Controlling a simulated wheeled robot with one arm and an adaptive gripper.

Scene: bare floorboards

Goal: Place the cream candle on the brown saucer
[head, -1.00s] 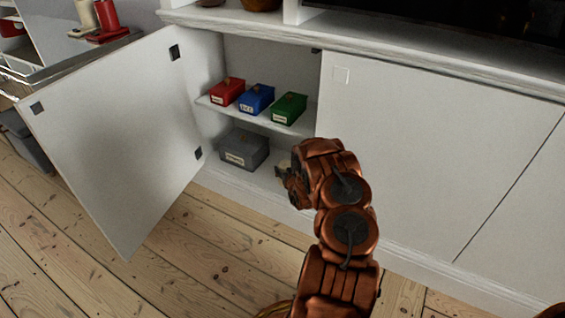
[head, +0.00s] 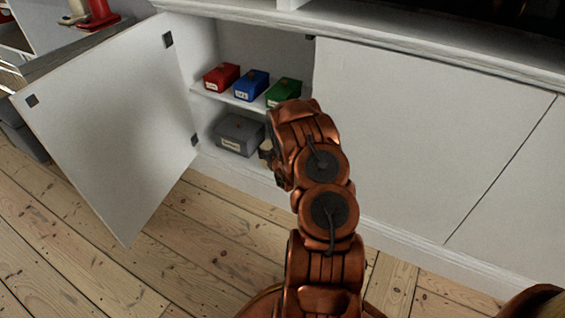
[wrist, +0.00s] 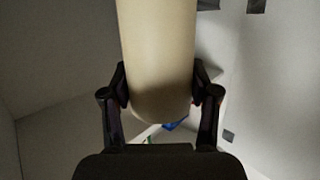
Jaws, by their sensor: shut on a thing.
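The cream candle (wrist: 156,50) fills the upper middle of the wrist view, a smooth pale cylinder with a rounded lower end. My gripper (wrist: 160,82) is shut on it, one dark finger on each side. In the head view my gripper (head: 268,154) is at the open cabinet's front, beside the grey box, and mostly hidden by my arm. Only a small pale bit of the candle shows there. I cannot make out a brown saucer in either current view.
The cabinet door (head: 108,125) stands open at left. Inside, a red box (head: 221,76), a blue box (head: 251,85) and a green box (head: 284,92) sit on the shelf (head: 228,95), above a grey box (head: 239,134). Red and cream items (head: 101,14) stand at upper left. Floorboards lie open in front.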

